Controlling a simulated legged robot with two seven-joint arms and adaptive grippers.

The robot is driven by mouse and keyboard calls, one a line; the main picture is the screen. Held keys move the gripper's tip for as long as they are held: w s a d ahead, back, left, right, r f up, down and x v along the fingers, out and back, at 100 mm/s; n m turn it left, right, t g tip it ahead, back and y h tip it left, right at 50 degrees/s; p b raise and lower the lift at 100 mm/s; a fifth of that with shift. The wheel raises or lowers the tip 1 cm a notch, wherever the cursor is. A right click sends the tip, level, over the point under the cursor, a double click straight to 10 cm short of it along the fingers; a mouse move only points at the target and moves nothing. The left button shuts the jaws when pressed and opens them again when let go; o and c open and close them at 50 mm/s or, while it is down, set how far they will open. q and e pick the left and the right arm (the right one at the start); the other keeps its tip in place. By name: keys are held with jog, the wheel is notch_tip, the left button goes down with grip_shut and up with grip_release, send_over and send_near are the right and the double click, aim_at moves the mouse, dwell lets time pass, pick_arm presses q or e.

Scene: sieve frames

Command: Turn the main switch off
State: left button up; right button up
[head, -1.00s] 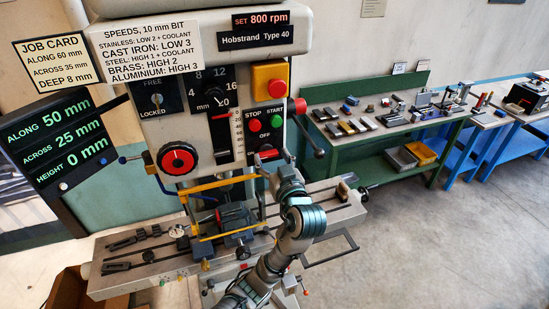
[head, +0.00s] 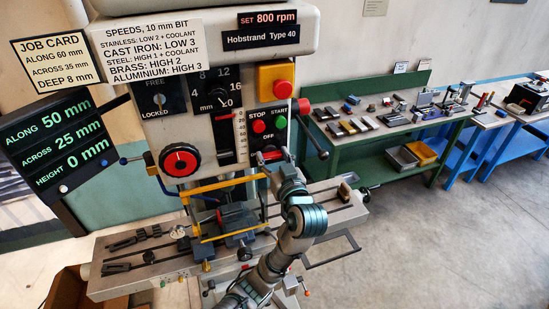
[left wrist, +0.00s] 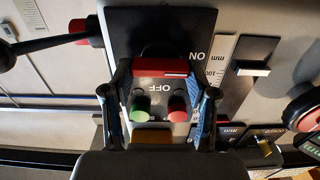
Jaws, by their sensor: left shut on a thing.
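The main switch (left wrist: 160,67) is a red handle on a black plate, marked OFF and ON. In the left wrist view the handle lies across the picture, between my two fingers. OFF shows just below it and ON above its right end. My left gripper (left wrist: 160,98) is shut on the handle, one dark finger on each side. In the head view my left gripper (head: 272,166) reaches the switch (head: 271,155) from below; my gripper and wrist cover part of the plate. My right gripper does not show.
The red STOP (head: 258,126) and green START (head: 280,122) buttons sit just above the switch. The yellow guard frame (head: 215,185) and machine table (head: 330,205) lie below. Open floor is at right.

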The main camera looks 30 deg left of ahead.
pick_arm(q)
jog(key=shift+f, duration=0.2)
jog(key=shift+w+d+m, duration=0.1)
jog(key=shift+m, duration=1.1)
jog(key=m, duration=0.3)
jog(key=shift+f, duration=0.15)
jog(key=m, duration=0.3)
jog(key=shift+w, duration=0.1)
jog(key=shift+d+f+m, duration=0.1)
jog(key=shift+m, duration=2.2)
jog(key=shift+f+m, duration=0.1)
jog(key=shift+m, duration=2.2)
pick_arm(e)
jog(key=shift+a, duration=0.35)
